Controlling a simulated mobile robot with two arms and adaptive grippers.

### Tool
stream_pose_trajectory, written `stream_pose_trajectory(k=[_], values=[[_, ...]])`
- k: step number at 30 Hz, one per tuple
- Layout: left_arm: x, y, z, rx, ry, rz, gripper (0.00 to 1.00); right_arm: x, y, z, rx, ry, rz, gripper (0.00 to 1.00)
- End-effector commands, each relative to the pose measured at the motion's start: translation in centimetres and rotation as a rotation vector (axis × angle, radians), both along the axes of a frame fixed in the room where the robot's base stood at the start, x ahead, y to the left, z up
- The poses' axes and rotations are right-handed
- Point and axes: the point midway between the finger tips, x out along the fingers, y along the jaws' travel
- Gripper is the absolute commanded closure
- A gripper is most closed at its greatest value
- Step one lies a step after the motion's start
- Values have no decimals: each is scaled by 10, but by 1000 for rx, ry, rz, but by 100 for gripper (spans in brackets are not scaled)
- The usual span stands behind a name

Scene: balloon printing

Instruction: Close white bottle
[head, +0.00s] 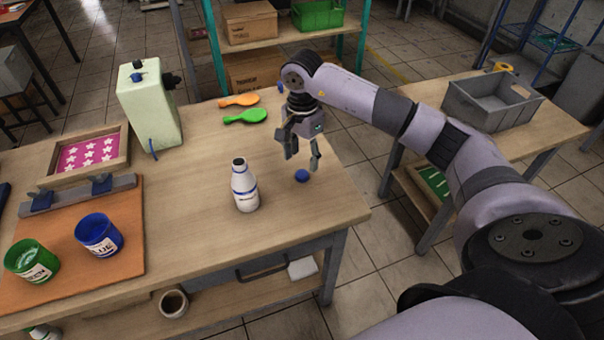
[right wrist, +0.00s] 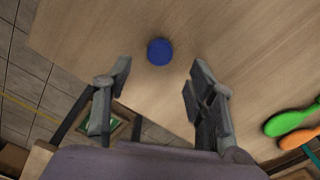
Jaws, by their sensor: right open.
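The white bottle (head: 244,187) stands upright and uncapped on the wooden table, with a dark open neck and blue bands. A blue cap (head: 302,176) lies on the table to the right of the bottle, near the table's right edge. My right gripper (head: 302,162) is open and empty above the table, close to the cap. In the right wrist view, the cap (right wrist: 160,51) lies beyond the open fingers (right wrist: 158,82), roughly centred between them and apart from both. The bottle is outside the right wrist view. My left gripper is not in view.
Green (head: 246,117) and orange (head: 239,100) balloons lie at the table's back edge. A pale green machine (head: 149,108) and a framed pink screen (head: 90,155) stand to the left. Green (head: 32,260) and blue (head: 99,235) cups sit front left. The table around the bottle is clear.

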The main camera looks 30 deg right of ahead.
Motion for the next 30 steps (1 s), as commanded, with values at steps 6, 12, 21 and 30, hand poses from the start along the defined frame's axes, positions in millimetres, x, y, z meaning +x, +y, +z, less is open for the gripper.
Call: stream_pose_trajectory(k=[6,12,21,30], values=[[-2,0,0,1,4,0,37,0,0,-1,1,1,0,49],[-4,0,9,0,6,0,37,-2,2,-25,2,6,1,49],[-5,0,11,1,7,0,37,-1,2,-52,0,0,1,49],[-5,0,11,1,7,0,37,-1,1,-52,0,0,1,49]])
